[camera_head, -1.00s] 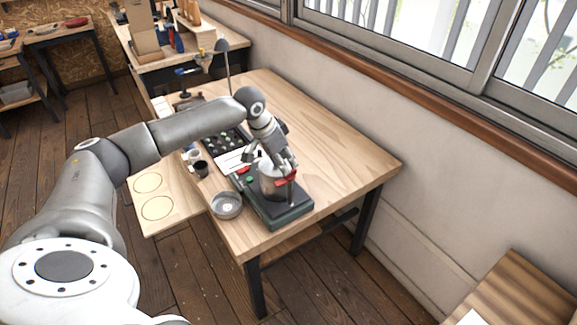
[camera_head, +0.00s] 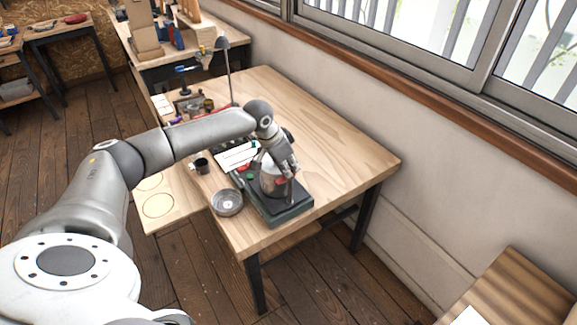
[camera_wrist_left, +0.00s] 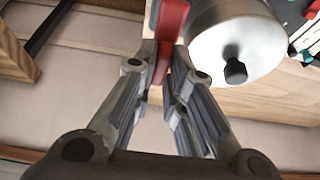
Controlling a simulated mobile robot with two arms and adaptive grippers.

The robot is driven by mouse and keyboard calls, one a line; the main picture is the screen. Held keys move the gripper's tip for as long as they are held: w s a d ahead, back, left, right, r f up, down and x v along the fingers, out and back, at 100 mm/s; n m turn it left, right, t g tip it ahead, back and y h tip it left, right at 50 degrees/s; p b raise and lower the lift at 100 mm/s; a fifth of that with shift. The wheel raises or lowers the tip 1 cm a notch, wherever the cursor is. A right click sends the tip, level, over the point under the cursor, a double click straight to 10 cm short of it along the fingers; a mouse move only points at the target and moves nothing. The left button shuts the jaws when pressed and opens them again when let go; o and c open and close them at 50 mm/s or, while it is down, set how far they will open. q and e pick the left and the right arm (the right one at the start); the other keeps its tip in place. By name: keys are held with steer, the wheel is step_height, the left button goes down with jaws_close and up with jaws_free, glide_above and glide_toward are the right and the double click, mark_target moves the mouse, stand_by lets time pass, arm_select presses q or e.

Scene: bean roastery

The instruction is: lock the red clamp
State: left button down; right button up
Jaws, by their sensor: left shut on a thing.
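The red clamp (camera_head: 280,182) is a red lever at the side of a silver metal canister (camera_head: 268,186). The canister stands on a dark green base (camera_head: 284,217) at the table's near end. My left gripper (camera_head: 284,176) reaches down over the clamp and covers much of it in the head view. In the left wrist view, the fingers (camera_wrist_left: 165,68) are closed on the lower end of the red clamp (camera_wrist_left: 172,20). The canister's silver lid with a black knob (camera_wrist_left: 235,45) is beside it, to the right. My right gripper is not in view.
A round metal bowl (camera_head: 227,202) stands left of the base. A small dark cup (camera_head: 201,166) and a tray (camera_head: 236,156) are behind it. The wooden table top (camera_head: 330,140) is clear on the right, towards the wall and window.

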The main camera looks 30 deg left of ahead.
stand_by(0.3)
arm_select(q)
steer(key=m+h, duration=0.1)
steer(key=m, duration=0.2)
steer(key=shift+g, duration=0.3)
steer(key=m, duration=0.2)
steer(key=m+g+h+b, duration=0.1)
steer(key=shift+w+f+m+b, duration=0.15)
steer(key=shift+m+b, duration=0.15)
steer(key=shift+m, duration=0.1)
steer(key=m+g+b, duration=0.1)
steer(key=m+b, duration=0.1)
steer(key=m+g+b, duration=0.1)
steer(key=m, duration=0.2)
steer(key=shift+w+h+b, duration=0.15)
steer(key=shift+h+b, duration=0.25)
steer(key=m+g+b, duration=0.1)
steer(key=m+b, duration=0.2)
steer(key=m, duration=0.1)
steer(key=shift+g, duration=0.3)
steer(key=shift+a+m+g+y+b, duration=0.1)
steer(key=shift+m+g+y+b, duration=0.2)
steer(key=shift+m+b, duration=0.5)
steer(key=shift+m, duration=0.3)
